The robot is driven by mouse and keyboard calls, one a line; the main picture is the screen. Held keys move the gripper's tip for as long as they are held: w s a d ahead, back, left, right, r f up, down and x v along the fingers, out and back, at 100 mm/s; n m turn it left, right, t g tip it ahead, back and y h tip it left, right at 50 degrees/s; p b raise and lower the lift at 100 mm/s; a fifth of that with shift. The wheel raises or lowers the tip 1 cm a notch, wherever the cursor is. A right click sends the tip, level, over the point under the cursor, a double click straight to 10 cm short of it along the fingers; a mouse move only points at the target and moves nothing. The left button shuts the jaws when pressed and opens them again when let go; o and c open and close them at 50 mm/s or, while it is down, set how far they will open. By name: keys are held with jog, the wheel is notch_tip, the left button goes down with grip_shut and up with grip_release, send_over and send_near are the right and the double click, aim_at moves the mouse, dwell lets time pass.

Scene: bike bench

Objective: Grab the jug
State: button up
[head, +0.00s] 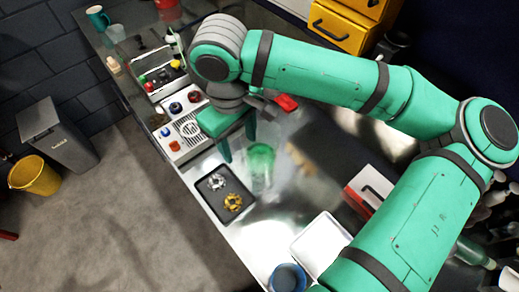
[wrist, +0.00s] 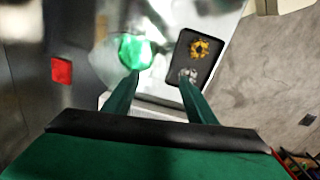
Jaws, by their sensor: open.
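The jug (head: 260,168) looks like a clear vessel with bright green contents, standing on the metal bench. In the wrist view the jug (wrist: 135,52) is just beyond the left fingertip, seen from above. Its clear walls and any handle are hard to make out. My gripper (head: 238,145) is open and empty, fingers pointing down, just left of and behind the jug in the head view. In the wrist view my gripper (wrist: 158,82) has its fingers apart with bare bench between them. The jug is not between the fingers.
A black tray (head: 218,212) with a silver and a gold cog lies close by, near the bench edge. A control box (head: 188,128) with knobs stands behind. A white tray (head: 318,245), blue cup (head: 288,278) and red-and-white box (head: 368,188) are nearer. A red item (head: 286,102) lies behind.

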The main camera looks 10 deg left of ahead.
aim_at(240, 153)
jog(key=shift+f, duration=2.6)
grip_shut()
jog(key=shift+r, duration=0.15)
